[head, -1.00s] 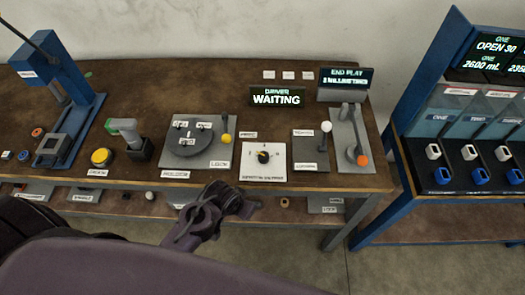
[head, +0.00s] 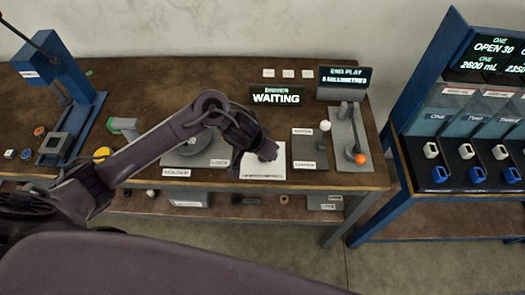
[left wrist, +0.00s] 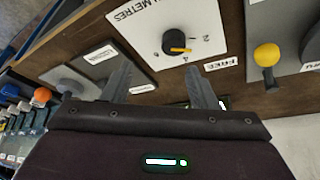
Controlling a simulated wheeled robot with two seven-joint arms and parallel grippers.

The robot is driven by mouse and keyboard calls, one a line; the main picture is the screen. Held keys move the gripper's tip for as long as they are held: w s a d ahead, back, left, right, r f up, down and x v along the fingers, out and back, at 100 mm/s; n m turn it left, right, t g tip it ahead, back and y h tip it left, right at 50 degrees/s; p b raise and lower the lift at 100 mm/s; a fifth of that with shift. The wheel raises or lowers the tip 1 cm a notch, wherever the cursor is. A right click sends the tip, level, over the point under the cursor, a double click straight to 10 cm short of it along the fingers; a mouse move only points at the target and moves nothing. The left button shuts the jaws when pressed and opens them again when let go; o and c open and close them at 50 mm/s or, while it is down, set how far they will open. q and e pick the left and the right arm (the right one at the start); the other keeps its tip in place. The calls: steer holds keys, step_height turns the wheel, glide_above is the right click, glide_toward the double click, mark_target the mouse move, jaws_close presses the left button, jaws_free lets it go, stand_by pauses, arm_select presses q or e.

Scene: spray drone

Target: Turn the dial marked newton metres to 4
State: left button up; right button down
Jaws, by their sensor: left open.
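The dial (left wrist: 175,41) is a black round knob with an orange pointer bar, on a white plate (left wrist: 140,22) whose label ends in "METRES". The marks 2 and 4 show on the plate in the left wrist view; I cannot tell exactly which mark the pointer meets. In the head view the plate (head: 262,173) shows below my left gripper (head: 266,153), which hides the dial. In the left wrist view my left gripper (left wrist: 160,88) is open and empty, its two fingers apart and pointing towards the plate. My right gripper is not in view.
A lever with a yellow knob (left wrist: 267,55) stands beside the plate. On its other side are a white-knobbed lever (head: 325,125) and an orange-knobbed lever (head: 361,159). A display reading "DRIVER WAITING" (head: 276,97) stands behind. A blue press (head: 60,80) is at left.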

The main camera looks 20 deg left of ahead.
arm_select(q)
steer(key=w+f, duration=0.1)
steer(key=f, duration=0.1)
steer(key=f+b, duration=0.1)
steer(key=f, duration=0.1)
steer(key=w+a+f, duration=0.1)
steer(key=shift+w+a+f+b, duration=0.1)
steer(key=shift+w+f+b, duration=0.2)
steer(key=shift+f, duration=0.1)
steer(key=shift+w+f, duration=0.2)
steer(key=shift+f, duration=0.3)
steer(key=c, duration=1)
